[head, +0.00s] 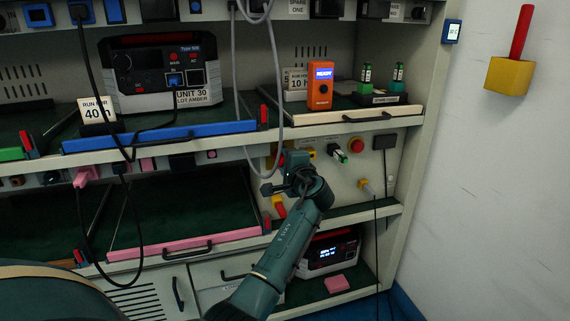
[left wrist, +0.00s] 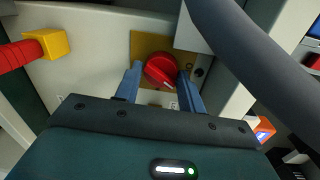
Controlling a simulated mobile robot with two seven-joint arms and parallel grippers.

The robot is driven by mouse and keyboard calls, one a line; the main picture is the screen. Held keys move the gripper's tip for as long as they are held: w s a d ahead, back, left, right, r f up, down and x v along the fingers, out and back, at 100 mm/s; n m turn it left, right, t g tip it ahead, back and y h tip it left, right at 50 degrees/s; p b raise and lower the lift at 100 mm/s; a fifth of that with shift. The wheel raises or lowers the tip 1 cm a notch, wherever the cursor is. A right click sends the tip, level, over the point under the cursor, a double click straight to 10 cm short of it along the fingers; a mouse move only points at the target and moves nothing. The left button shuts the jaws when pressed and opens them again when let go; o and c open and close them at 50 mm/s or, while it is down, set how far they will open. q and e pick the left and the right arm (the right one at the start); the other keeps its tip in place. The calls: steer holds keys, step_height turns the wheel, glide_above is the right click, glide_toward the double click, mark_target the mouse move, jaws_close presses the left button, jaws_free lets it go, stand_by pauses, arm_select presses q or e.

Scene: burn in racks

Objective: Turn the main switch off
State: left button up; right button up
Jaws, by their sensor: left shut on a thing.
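The main switch shows in the left wrist view as a round red knob (left wrist: 160,71) on a yellow plate (left wrist: 146,45), with a pale mark on its lower right side. My left gripper (left wrist: 161,86) has its two blue fingers on either side of the knob, shut on it. In the head view my left gripper (head: 290,182) reaches up to the panel below the middle shelf and hides most of the knob. The knob's exact angle is hard to read. My right gripper is not in view.
A grey cable (head: 276,75) hangs beside my gripper and crosses close in front of the wrist camera. A red-and-yellow lever (head: 279,207) is just below. Pink-edged shelf (head: 185,244) lies left.

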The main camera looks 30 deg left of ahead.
arm_select(q)
steer(key=n+b, duration=0.1)
steer(key=n, duration=0.1)
steer(key=n+b, duration=0.1)
steer(key=n, duration=0.2)
steer(key=shift+r+t+h, duration=0.2)
steer(key=shift+t+h, duration=0.1)
steer(key=shift+h, duration=0.1)
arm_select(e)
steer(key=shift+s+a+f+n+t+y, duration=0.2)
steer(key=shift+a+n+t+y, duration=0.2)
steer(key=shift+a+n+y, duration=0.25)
arm_select(q)
steer(key=shift+n, duration=0.3)
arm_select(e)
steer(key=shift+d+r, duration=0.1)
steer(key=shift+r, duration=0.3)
arm_select(q)
steer(key=o, duration=0.9)
steer(key=shift+o, duration=0.2)
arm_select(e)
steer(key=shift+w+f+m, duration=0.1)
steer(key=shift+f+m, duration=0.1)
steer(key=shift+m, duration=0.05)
